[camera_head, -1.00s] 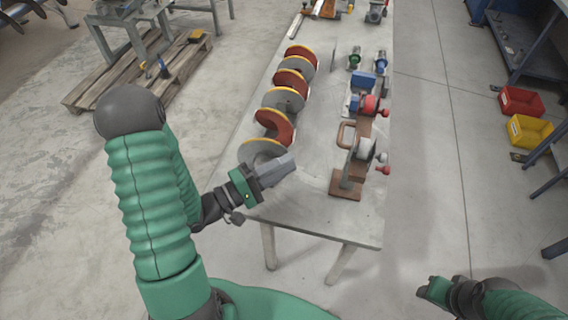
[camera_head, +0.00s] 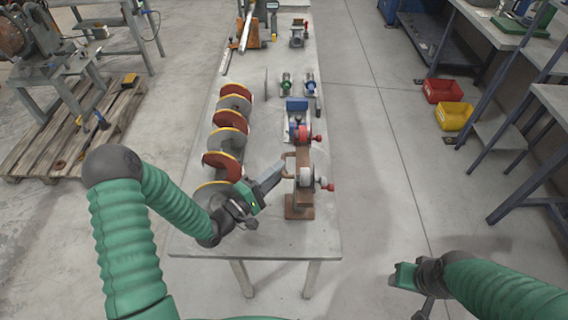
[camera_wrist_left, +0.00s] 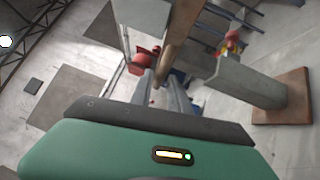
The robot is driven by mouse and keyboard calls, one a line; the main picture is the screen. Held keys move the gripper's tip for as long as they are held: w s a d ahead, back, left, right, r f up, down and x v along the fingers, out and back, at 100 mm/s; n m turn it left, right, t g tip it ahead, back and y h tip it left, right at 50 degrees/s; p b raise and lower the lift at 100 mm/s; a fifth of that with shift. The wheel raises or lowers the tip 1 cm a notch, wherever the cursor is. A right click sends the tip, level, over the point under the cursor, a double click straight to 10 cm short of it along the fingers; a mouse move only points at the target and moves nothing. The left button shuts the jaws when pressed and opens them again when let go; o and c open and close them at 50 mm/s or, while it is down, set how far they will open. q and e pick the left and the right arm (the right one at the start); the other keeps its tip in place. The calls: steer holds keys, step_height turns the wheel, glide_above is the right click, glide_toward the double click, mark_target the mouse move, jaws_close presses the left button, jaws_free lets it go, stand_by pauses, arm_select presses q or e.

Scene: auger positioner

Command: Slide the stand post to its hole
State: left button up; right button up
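The stand has a brown base (camera_head: 299,209), a grey upright post and a brown handle (camera_head: 287,160) on its left side. It stands near the front right of the table. In the left wrist view the grey post (camera_wrist_left: 235,82) leans across the right, with the brown base (camera_wrist_left: 285,98) beyond. My left gripper (camera_head: 279,169) reaches the handle from the left. Its two fingers (camera_wrist_left: 163,80) are apart in the wrist view, with the brown handle (camera_wrist_left: 180,35) ahead of or between them; contact is unclear. My right gripper (camera_head: 398,275) hangs right of the table; its fingers are unclear. No hole is clearly visible.
A red and yellow auger (camera_head: 228,140) lies along the table's left side. Blue, red and green fixtures (camera_head: 297,108) stand behind the stand. The table's (camera_head: 262,234) front strip is bare. Red (camera_head: 443,91) and yellow bins sit right, on the floor.

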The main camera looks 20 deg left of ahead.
arm_select(q)
steer(key=shift+x, duration=1.35)
steer(key=shift+a, duration=0.15)
jaws_close()
